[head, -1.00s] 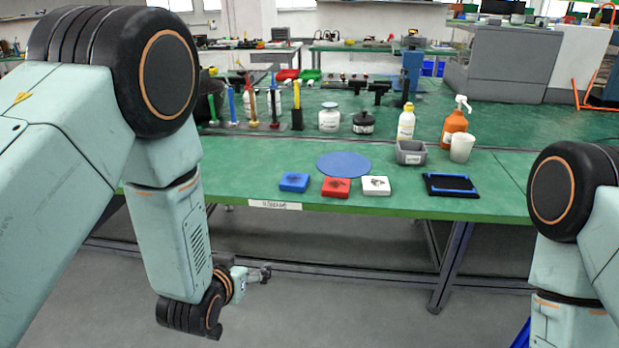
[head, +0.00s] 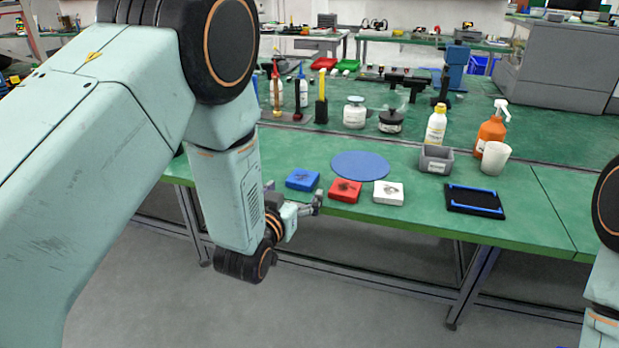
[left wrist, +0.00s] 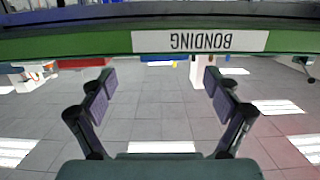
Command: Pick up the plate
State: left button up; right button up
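A flat blue round disc (head: 360,165) lies on the green bench. A flat black rectangular plate with blue side strips (head: 474,200) lies on the bench further right, near the front edge. The pictures do not settle which of the two is the plate. My left gripper (head: 314,203) is at the bench's front edge, close to a blue box (head: 302,180) and left of both flat things. In the left wrist view my left gripper (left wrist: 160,85) is open and empty, with the bench edge and its upside-down "BONDING" label beyond. My right gripper is out of view.
A red box (head: 345,190) and a white box (head: 388,192) stand in front of the disc. A grey bin (head: 436,159), white cup (head: 496,158), orange spray bottle (head: 490,130) and white bottle (head: 436,124) stand behind the plate. The bench edge (left wrist: 65,44) crosses the left wrist view.

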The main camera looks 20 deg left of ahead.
aim_at(301, 180)
pick_arm(q)
jog(key=shift+w+d, duration=0.1)
jog(key=shift+w, duration=0.45)
jog(key=shift+w+a+f+b, duration=0.15)
jog(key=shift+w+a+b, duration=0.05)
jog(key=shift+w, duration=0.2)
jog(key=shift+w+a+f+b, duration=0.1)
jog(key=shift+w+a+b, duration=0.1)
jog(key=shift+w, duration=0.2)
jog(key=w, duration=0.1)
jog(key=w+b, duration=0.1)
jog(key=w, duration=0.2)
jog(key=shift+w+d+f, duration=0.1)
jog(key=shift+d+f, duration=0.15)
jog(key=shift+w+a, duration=0.15)
jog(key=shift+w, duration=0.2)
